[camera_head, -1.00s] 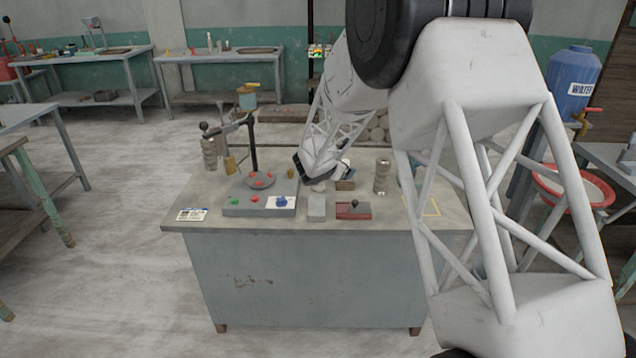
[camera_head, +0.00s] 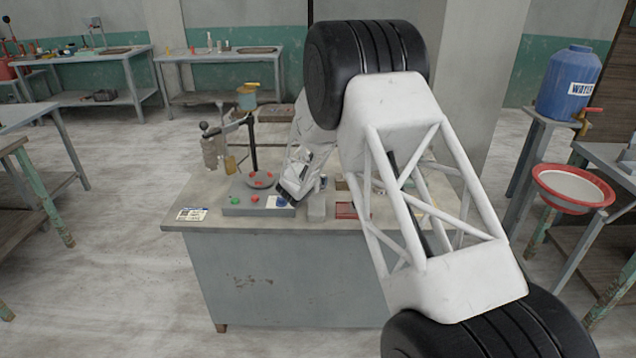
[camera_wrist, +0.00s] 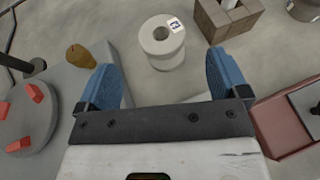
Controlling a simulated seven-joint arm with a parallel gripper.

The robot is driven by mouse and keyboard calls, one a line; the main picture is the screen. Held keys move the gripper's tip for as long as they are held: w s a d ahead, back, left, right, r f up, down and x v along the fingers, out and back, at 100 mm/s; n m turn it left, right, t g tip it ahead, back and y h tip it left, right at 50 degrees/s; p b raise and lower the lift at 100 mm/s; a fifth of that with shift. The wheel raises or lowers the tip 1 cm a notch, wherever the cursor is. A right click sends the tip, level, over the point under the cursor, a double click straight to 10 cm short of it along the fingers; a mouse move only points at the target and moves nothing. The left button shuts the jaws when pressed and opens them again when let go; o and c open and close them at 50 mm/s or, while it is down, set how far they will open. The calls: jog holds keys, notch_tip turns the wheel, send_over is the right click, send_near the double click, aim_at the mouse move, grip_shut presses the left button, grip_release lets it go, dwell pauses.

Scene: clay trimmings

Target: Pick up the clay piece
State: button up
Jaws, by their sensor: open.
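Several small red pieces, which look like the clay, lie on a round grey disc (camera_head: 248,183). One red clay piece (camera_wrist: 35,92) shows at the left of the wrist view, with another clay piece (camera_wrist: 18,145) lower on the disc (camera_wrist: 30,120). My gripper (camera_wrist: 160,64) is open, its two blue fingers apart with nothing held. The disc and red pieces are to the left of the fingers, outside them. In the head view my arm hides the fingertips, just right of the disc.
A white spool (camera_wrist: 162,50) stands ahead between the fingers' lines. A yellow-brown pear-shaped thing (camera_wrist: 80,56) is left of it. A brown wooden box (camera_wrist: 228,20) is at upper right, and a red tray (camera_wrist: 280,125) at right. A dark post (camera_head: 253,148) rises behind the disc.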

jog(key=shift+x, duration=1.25)
jog(key=shift+w+f, duration=0.1)
jog(key=shift+x, duration=2.5)
jog(key=shift+d+f, duration=0.1)
jog(key=shift+c, duration=0.4)
jog(key=c, duration=1.1)
jog(key=shift+o, duration=0.2)
jog(key=shift+r, duration=0.2)
